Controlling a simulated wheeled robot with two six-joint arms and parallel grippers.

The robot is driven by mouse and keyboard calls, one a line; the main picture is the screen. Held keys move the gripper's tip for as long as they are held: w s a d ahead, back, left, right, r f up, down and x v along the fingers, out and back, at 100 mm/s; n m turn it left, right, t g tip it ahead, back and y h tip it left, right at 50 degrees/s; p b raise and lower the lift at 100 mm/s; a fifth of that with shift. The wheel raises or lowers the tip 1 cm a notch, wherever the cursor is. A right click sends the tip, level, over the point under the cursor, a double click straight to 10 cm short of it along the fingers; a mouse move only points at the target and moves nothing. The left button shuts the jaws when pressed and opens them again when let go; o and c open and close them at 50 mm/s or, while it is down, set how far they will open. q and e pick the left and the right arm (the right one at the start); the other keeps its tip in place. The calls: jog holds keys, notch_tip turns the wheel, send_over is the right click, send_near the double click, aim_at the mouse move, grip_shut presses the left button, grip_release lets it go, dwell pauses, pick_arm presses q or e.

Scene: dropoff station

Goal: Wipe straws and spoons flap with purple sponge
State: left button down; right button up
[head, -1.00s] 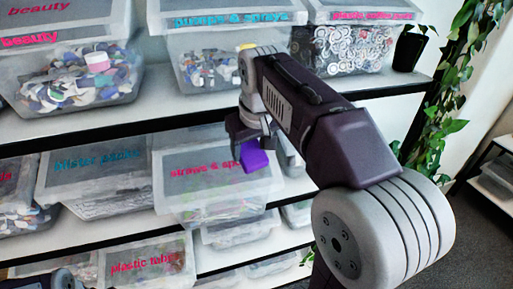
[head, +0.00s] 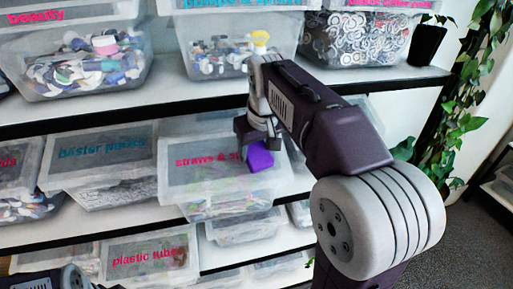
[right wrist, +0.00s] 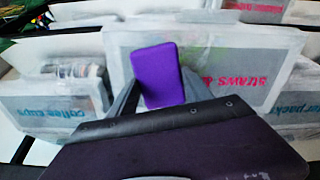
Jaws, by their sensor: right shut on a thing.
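The purple sponge (head: 260,157) is held by my right gripper (head: 258,140) in front of the straws and spoons flap (head: 205,172). In the right wrist view, the sponge (right wrist: 158,75) stands between the two fingers of my right gripper (right wrist: 157,95), with the flap (right wrist: 230,75) behind it. The sponge and gripper hide the right end of the pink label. Whether the sponge touches the flap is hard to tell. The flap is a grey panel on the front of a clear bin.
A blister packs bin (head: 100,160) stands left of the straws bin, and a plastic tubes bin (head: 150,258) is below. Filled bins stand on the shelf (head: 130,110) above, close to my right arm. A plant (head: 465,110) hangs at the right.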

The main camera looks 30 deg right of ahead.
jog(key=shift+s+d, duration=0.1)
jog(key=shift+d, duration=0.05)
jog(key=shift+w+f, duration=0.35)
jog(key=shift+f+b, duration=0.1)
jog(key=shift+b, duration=0.2)
jog(key=shift+f, duration=0.1)
jog(key=shift+w+f+b, duration=0.2)
jog(key=shift+f+b, duration=0.2)
jog(key=shift+f, duration=0.1)
jog(key=shift+s+d, duration=0.3)
jog(key=shift+d, duration=0.65)
jog(key=shift+s+d, duration=0.25)
jog(key=shift+d, duration=0.7)
jog(key=shift+s+d+p, duration=0.15)
jog(key=shift+s+d, duration=0.1)
jog(key=shift+d, duration=0.65)
jog(key=shift+s+d+p, duration=0.15)
jog(key=shift+s+d, duration=0.1)
jog(key=shift+d, duration=0.65)
